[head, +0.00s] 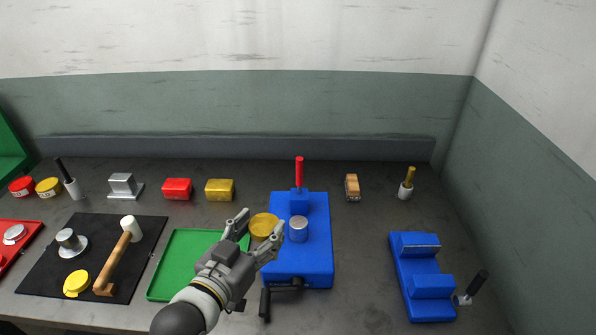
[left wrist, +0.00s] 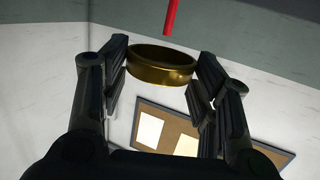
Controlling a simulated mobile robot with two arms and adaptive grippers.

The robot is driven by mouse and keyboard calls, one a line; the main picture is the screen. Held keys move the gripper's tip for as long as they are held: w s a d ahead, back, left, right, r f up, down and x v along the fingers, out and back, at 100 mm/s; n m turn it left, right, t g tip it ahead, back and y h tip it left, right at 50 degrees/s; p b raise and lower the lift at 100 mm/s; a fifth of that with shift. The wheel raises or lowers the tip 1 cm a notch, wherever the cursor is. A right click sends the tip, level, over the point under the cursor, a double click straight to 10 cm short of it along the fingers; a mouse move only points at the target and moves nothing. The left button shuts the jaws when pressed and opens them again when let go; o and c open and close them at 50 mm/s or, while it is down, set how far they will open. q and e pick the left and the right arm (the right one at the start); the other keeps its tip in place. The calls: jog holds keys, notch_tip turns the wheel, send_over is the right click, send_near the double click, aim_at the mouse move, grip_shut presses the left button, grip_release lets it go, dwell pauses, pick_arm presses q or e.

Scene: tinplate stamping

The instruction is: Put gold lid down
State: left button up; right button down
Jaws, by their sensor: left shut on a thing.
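The gold lid (head: 263,224) is a shallow round disc between the fingertips of my left gripper (head: 258,230). In the left wrist view the lid (left wrist: 162,66) sits level across the fingertips, with a finger pad at each side. My left gripper is shut on it, between the green tray (head: 158,283) and the blue press (head: 319,262). I cannot tell exactly how high the lid is held. A silver cylinder (head: 298,232) stands on the blue press just right of the lid. My right gripper is not in view.
Red (head: 177,189) and gold (head: 219,190) boxes stand behind the tray. A blue fixture (head: 420,285) stands at right; the table between it and the press is clear.

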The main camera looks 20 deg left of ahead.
pick_arm(q)
jog(key=s+d+f+n+y+b, duration=0.1)
jog(key=s+f+b, duration=0.1)
jog(key=s+f, duration=0.5)
jog(key=shift+s+d+y, duration=0.15)
jog(key=shift+d+y, duration=0.1)
jog(key=shift+y, duration=0.05)
dwell(0.3)
jog(key=shift+m+h, duration=0.5)
jog(key=shift+h, duration=0.3)
jog(key=w+r+p, duration=0.1)
jog(key=w+r, duration=0.1)
jog(key=w+a+r+p, duration=0.1)
jog(key=w+r, duration=0.1)
jog(key=r, duration=0.1)
jog(key=w+r+p, duration=0.1)
jog(key=w+r, duration=0.1)
jog(key=w, duration=0.1)
jog(key=shift+w+a+r, duration=0.1)
jog(key=shift+a+r, duration=0.15)
jog(key=shift+a, duration=0.05)
